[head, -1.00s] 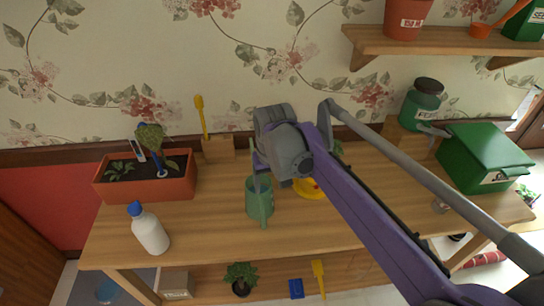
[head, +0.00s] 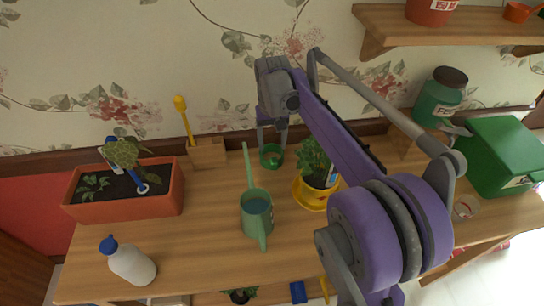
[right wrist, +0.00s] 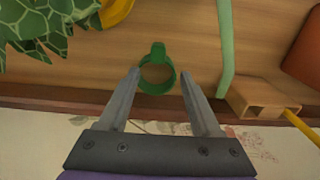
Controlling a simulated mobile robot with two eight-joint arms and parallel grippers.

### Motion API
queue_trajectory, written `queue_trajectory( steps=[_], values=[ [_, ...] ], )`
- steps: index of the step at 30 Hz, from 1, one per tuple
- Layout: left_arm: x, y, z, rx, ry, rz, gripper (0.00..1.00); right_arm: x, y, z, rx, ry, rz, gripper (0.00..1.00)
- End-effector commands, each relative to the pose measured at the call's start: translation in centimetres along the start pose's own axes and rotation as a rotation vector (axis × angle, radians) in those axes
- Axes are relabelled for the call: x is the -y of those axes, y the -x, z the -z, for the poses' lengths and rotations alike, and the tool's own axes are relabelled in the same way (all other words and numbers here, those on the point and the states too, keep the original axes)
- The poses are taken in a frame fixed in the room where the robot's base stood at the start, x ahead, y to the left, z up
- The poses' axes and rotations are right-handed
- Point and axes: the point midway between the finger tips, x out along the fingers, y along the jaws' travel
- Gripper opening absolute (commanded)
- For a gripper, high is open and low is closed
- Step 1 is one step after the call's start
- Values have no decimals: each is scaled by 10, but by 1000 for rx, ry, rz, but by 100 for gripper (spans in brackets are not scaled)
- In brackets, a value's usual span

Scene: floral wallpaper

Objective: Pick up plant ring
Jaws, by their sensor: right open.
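The plant ring is a small green ring (head: 271,163) with a tab, lying at the back of the wooden table between the watering can and the potted plant. My right gripper (head: 272,146) points down over it from the wall side. Whether the fingertips are down at the ring's height I cannot tell. My left gripper is not in view.
A green watering can (head: 257,212) stands in front, its long spout near the ring. A potted plant on a yellow saucer (head: 310,196) is to the right. A wooden block (head: 208,153) with a yellow tool, a planter box (head: 120,204) and a white bottle (head: 132,265) are left.

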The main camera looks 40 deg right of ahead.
Motion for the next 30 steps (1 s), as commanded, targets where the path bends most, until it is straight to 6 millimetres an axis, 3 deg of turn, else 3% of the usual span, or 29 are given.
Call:
queue_trajectory(
  steps=[18,26,30],
  values=[
    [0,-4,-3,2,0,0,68,-4,-71,-5,-1,1,0,65],
    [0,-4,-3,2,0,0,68,-4,-74,-6,-1,1,0,65],
    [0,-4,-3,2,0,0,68,-4,-74,-6,-1,1,0,43]
  ],
)
